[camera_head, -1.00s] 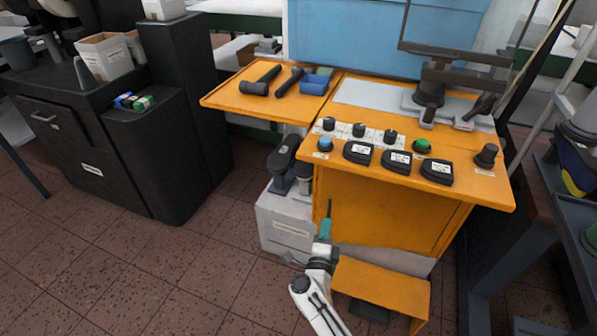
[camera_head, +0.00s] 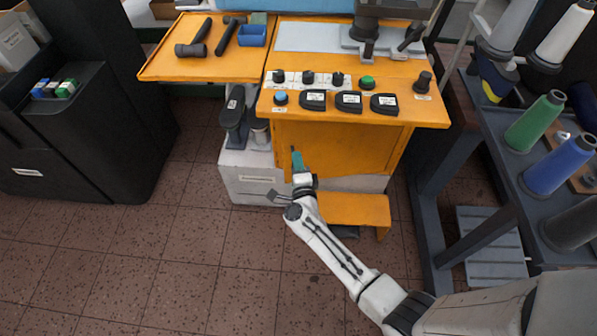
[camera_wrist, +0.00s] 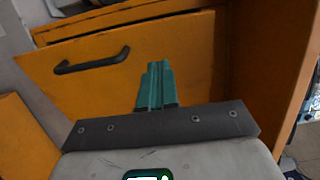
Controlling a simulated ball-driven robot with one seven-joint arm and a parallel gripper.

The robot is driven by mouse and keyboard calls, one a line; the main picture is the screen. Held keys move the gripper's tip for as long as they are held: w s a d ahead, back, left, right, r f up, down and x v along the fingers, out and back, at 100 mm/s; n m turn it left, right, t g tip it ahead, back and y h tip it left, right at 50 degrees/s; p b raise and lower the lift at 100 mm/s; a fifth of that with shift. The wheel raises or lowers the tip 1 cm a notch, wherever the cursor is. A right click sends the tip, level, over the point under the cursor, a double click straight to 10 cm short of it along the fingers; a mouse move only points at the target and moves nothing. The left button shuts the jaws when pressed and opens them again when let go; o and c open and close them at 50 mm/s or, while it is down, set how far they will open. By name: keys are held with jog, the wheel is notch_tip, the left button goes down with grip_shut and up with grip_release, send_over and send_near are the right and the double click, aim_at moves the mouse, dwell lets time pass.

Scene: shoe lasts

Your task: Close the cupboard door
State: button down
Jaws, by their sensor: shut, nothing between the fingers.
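The cupboard is the orange cabinet under the control desk. Its front panel (camera_head: 345,150) faces me in the head view. In the wrist view the orange door (camera_wrist: 95,90) has a black bar handle (camera_wrist: 92,62) at the upper left. A dark gap runs along the door's top edge, and an orange side panel (camera_wrist: 270,50) stands to its right. How far the door is open I cannot tell. My gripper (camera_head: 296,152) is at the cabinet's left front in the head view. Its teal fingers (camera_wrist: 158,68) are shut and empty, in front of the door; contact is unclear.
A low orange step (camera_head: 355,208) stands at the cabinet's foot, right of my gripper. A pale box (camera_head: 240,180) is on the left. A dark rack (camera_head: 450,170) with thread cones stands on the right. Tiled floor (camera_head: 120,240) is free at the front left.

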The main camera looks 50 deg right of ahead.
aim_at(293, 135)
jog(key=b+x, duration=0.2)
jog(key=x, duration=0.5)
jog(key=shift+w+d, duration=0.1)
